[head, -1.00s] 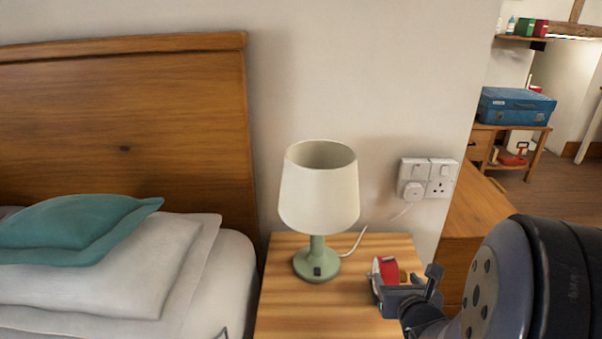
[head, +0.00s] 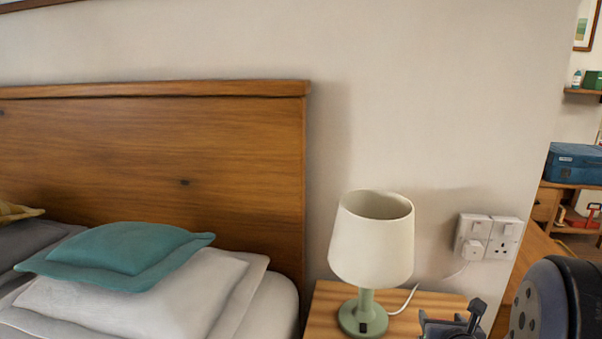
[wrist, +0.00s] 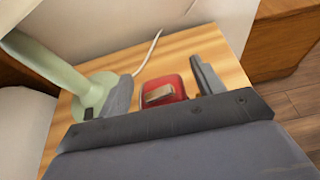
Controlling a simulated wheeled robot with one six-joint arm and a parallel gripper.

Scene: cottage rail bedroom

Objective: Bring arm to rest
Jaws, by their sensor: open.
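My gripper (head: 452,327) is at the bottom right of the head view, in front of the wooden bedside table (head: 322,313). In the wrist view its two fingers (wrist: 163,92) stand apart over the table. A red object (wrist: 172,88) with a light-coloured part shows between the fingers in the wrist view; I cannot tell how far it is from them. My gripper hides it in the head view.
A green lamp with a cream shade (head: 371,240) stands on the table, left of my gripper; its base (wrist: 88,95) is close to the left finger. A wall socket (head: 487,237) is behind. The bed with pillows (head: 118,255) is at left.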

